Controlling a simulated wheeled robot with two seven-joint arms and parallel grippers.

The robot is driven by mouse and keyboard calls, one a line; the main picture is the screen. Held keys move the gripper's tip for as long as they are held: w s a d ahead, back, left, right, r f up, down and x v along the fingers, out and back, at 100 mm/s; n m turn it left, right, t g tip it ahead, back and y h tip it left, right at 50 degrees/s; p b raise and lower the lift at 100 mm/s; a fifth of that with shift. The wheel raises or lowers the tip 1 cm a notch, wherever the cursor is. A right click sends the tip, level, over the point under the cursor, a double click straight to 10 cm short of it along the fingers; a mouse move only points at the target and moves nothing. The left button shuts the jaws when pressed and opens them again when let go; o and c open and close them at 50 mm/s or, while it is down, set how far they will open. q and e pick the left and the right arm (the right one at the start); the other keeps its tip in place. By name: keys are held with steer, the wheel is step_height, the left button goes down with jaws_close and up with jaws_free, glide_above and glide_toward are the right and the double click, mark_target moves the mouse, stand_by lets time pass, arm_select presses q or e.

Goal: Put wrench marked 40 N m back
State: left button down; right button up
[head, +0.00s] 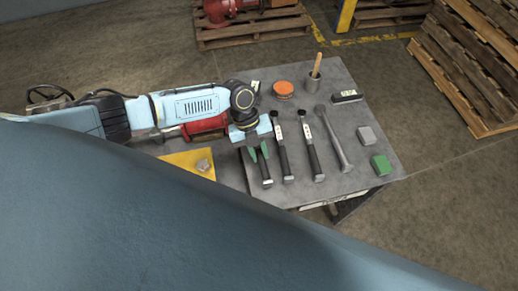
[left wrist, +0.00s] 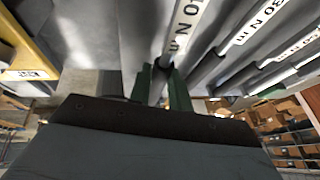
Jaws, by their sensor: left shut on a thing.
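My left gripper (head: 259,156) reaches over the grey table with its green fingers pointing down. It is shut on the leftmost wrench (head: 267,178), whose dark handle end shows below the fingers. In the left wrist view, the fingers (left wrist: 165,87) close around this wrench (left wrist: 185,30). Its white label shows only "0 N" and part of a letter, so the full number cannot be read. A neighbouring wrench (left wrist: 250,24), labelled "30 N m", lies to its right. In the head view, two more labelled wrenches (head: 284,157) (head: 312,150) lie beside it. My right gripper is not in view.
A grey tool (head: 335,142) lies right of the wrenches. Grey (head: 366,136) and green (head: 381,165) blocks sit near the right edge. A yellow plate (head: 190,160) lies left.

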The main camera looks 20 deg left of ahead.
arm_select(q)
steer(key=shift+f, duration=0.4)
steer(key=shift+f+b, duration=0.65)
steer(key=shift+b, duration=0.1)
steer(key=c, duration=1.2)
jaws_free()
steer(key=p+v, duration=0.1)
steer(key=v, duration=1.2)
steer(key=shift+r, duration=0.25)
steer(key=shift+w+a, duration=0.1)
